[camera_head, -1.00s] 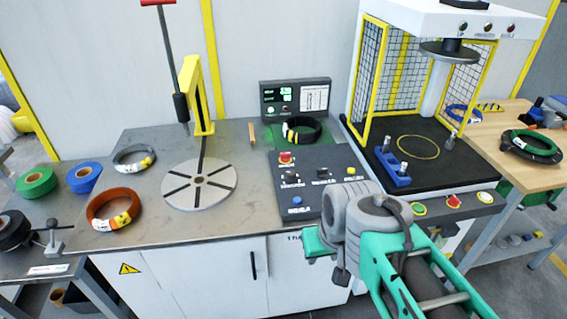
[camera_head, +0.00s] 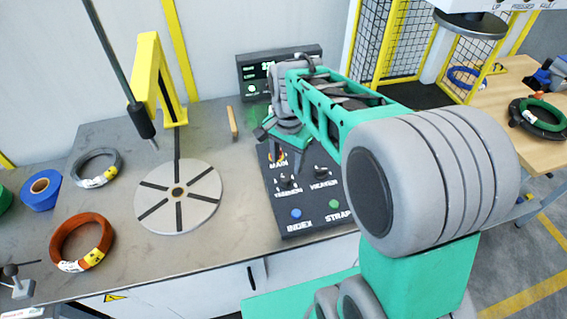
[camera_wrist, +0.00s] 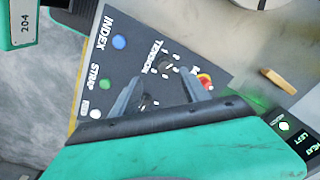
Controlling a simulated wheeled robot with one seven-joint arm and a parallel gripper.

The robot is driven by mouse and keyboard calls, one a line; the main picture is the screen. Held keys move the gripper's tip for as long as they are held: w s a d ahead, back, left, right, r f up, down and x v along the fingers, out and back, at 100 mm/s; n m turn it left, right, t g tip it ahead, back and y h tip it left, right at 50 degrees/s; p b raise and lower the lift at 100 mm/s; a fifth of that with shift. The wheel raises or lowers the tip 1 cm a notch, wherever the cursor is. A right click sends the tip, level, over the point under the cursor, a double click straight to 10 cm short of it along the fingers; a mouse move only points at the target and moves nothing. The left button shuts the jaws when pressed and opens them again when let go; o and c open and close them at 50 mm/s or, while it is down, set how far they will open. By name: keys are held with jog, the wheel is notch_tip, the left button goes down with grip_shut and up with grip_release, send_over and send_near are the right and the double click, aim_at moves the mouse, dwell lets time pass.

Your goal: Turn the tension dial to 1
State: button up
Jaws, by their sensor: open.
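The tension dial (camera_head: 288,182) is a small black knob on the dark control panel (camera_head: 314,219), above the TENSION label. It also shows in the wrist view (camera_wrist: 165,62), with small white marks around it. Its setting is too small to read. My gripper (camera_head: 285,158) points down over the upper part of the panel. In the wrist view my open gripper (camera_wrist: 163,75) has its two grey fingers apart, with the tension dial just beyond and between the tips. Nothing is held. I cannot tell the exact height of the tips above the panel.
The red main switch (camera_wrist: 204,82) is close by one finger. A blue INDEX button (camera_head: 296,214) and green STRAP button (camera_head: 334,203) lie below. A slotted turntable (camera_head: 178,196) stands left.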

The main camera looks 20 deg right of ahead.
aim_at(285, 177)
jog(key=shift+w+d+f+m+g, duration=0.1)
jog(key=shift+w+f+m+g, duration=0.05)
jog(key=shift+w+f+m, duration=0.35)
jog(key=shift+w+d+f+m+g, duration=0.15)
jog(key=shift+w+f+m, duration=0.1)
jog(key=shift+w+m, duration=0.35)
notch_tip(285, 177, down, 7)
jog(key=shift+s+a+f+p, duration=0.1)
jog(key=shift+a+f+p, duration=0.1)
jog(key=shift+p, duration=0.6)
jog(key=shift+c, duration=0.2)
grip_shut()
